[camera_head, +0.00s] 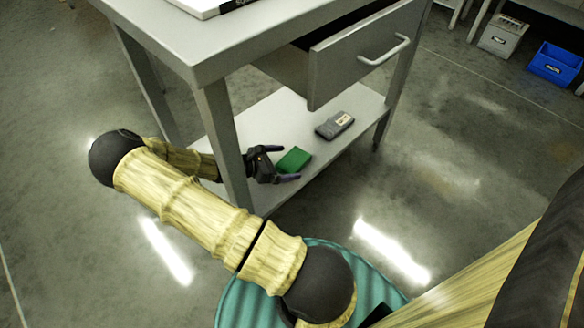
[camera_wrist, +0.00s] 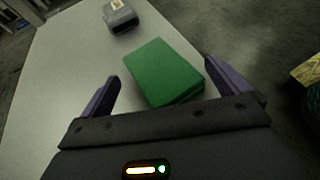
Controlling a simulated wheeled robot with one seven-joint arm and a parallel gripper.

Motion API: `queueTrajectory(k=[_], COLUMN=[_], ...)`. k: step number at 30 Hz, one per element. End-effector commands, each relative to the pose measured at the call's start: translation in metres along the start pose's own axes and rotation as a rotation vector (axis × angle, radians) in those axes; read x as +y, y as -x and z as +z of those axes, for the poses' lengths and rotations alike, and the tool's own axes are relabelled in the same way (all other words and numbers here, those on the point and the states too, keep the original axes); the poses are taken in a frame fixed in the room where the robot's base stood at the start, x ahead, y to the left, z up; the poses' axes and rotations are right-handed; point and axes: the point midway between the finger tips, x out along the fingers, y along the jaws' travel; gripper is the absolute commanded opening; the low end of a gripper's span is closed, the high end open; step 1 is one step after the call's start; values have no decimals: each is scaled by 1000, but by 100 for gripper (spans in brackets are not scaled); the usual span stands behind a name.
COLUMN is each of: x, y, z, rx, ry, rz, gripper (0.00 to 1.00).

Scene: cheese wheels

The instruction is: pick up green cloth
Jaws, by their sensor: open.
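The green cloth (camera_head: 293,160) is a folded, flat rectangular block lying on the lower shelf of a grey table. In the wrist view the green cloth (camera_wrist: 162,72) lies just ahead of my gripper, its near end between the two fingers. My gripper (camera_head: 285,164) reaches in at shelf level past the table's front leg. In the wrist view my gripper (camera_wrist: 160,82) is open, with one purple-grey finger on each side of the cloth and gaps visible. I cannot tell whether the fingers are at the cloth's height.
A grey device (camera_head: 334,124) with a pale label lies on the shelf (camera_head: 262,126) beyond the cloth; the device also shows in the wrist view (camera_wrist: 120,16). An open drawer (camera_head: 364,56) hangs above. A table leg (camera_head: 225,145) stands close to my forearm.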

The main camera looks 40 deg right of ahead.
Motion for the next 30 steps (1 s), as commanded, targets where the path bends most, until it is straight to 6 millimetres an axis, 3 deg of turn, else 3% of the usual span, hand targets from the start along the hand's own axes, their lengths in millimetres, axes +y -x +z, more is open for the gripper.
queueTrajectory(k=[5, 21, 28, 30], x=[0, 0, 0, 0], y=[-16, -16, -16, -16], z=[-2, 0, 0, -1], rx=[0, 0, 0, 1], ry=[0, 1, 0, 0], rz=[-1, 0, 0, 0], gripper=[100, 100, 57, 54])
